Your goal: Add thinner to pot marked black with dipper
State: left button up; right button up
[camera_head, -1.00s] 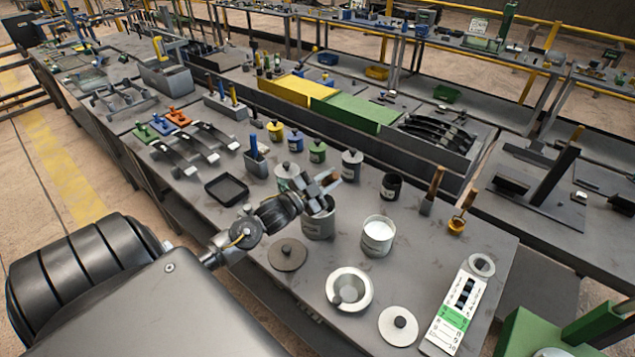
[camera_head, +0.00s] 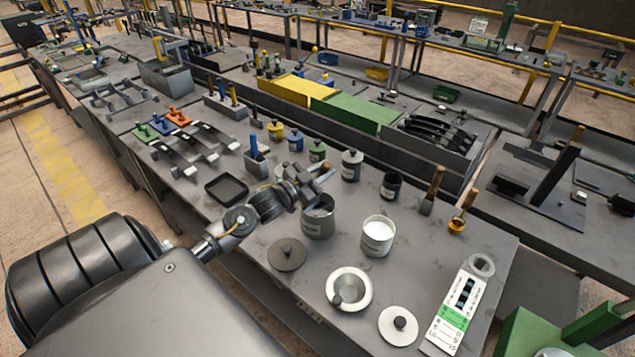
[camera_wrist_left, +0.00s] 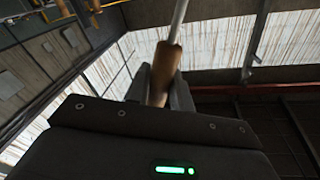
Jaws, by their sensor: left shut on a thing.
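My left gripper (camera_head: 316,184) is above and slightly behind an open grey pot (camera_head: 319,224) near the table's middle. In the left wrist view its fingers are shut on the wooden handle of a tool, seemingly the dipper (camera_wrist_left: 165,70), with a thin metal rod beyond the handle. The tool's cup end is not visible. An open pot with white contents (camera_head: 379,236) stands to the right of the grey pot. Pot labels are too small to read. My right gripper is not in view.
A brush (camera_head: 431,192) and a brass-cupped tool (camera_head: 458,222) stand right. Several lidded pots and a black tray (camera_head: 226,189) are behind and left.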

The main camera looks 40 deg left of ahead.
pick_arm(q)
jog(key=shift+a+r+n, duration=0.2)
jog(key=shift+a+n, duration=0.15)
jog(key=shift+n, duration=0.05)
jog(key=shift+w, duration=0.1)
jog(key=shift+w+a+r+n, duration=0.1)
jog(key=shift+w+a+n, duration=0.15)
jog(key=shift+a+n, duration=0.7)
jog(key=shift+r, duration=0.1)
jog(key=shift+r+n+g, duration=0.15)
jog(key=shift+r+n, duration=0.45)
jog(key=shift+r, duration=0.6)
jog(key=shift+r+n+g, duration=0.15)
jog(key=shift+r+n, duration=0.4)
jog(key=shift+r, duration=0.65)
